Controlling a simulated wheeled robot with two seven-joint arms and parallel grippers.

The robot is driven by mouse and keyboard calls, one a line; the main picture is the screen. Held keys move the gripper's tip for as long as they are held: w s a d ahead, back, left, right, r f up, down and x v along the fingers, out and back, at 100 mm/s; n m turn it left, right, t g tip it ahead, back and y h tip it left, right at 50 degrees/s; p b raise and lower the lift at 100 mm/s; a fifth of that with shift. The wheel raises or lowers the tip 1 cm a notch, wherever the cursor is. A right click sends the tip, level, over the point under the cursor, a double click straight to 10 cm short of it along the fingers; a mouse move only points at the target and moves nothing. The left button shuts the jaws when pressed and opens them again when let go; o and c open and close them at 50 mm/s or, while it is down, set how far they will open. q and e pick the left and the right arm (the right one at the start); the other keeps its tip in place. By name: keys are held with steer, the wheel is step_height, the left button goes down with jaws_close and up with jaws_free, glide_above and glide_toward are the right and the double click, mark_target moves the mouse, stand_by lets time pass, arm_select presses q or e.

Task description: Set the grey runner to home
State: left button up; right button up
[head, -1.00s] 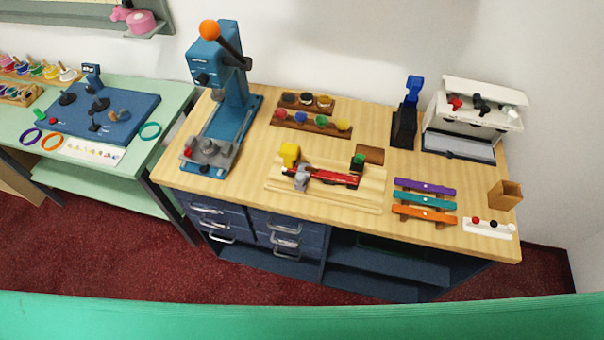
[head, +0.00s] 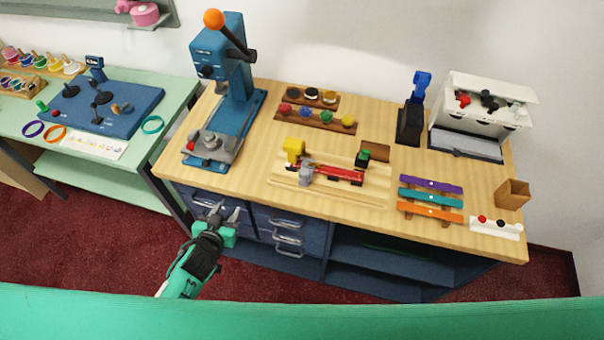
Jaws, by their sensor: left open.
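The grey runner (head: 306,175) looks to be the small grey piece at the front left of a pale wooden track board (head: 345,198) on the counter. It stands at the left end of a red bar (head: 340,173), in front of a yellow block (head: 294,147). A dark block with a green top (head: 363,155) stands near the bar's right end. Where home is marked, I cannot tell. My left gripper (head: 225,211) is open and empty, in front of the drawers, left of and nearer than the board, well apart from the runner. My right gripper is not in view.
A blue press (head: 226,110) with an orange-knobbed lever stands left of the board. Racks of coloured knobs (head: 316,118) lie behind it. Purple, teal and orange bars (head: 431,198) lie to the right. The counter's front edge and drawer handles (head: 287,238) are near my left gripper.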

arm_select(q)
steer(key=w+d+r+m+t+h, duration=0.2)
steer(key=w+d+r+m+h, duration=0.1)
steer(key=d+r+h, duration=0.4)
steer(key=m+g+h, duration=0.6)
steer(key=h, duration=0.1)
glide_toward(299, 176)
steer(key=p+x, duration=0.1)
steer(key=x, duration=0.4)
steer(key=p+x, duration=0.2)
steer(key=x, duration=0.3)
steer(key=shift+s+r, duration=0.1)
steer(key=shift+r, duration=0.1)
steer(key=shift+w+d, duration=0.35)
steer(key=shift+d, duration=0.25)
jaws_close()
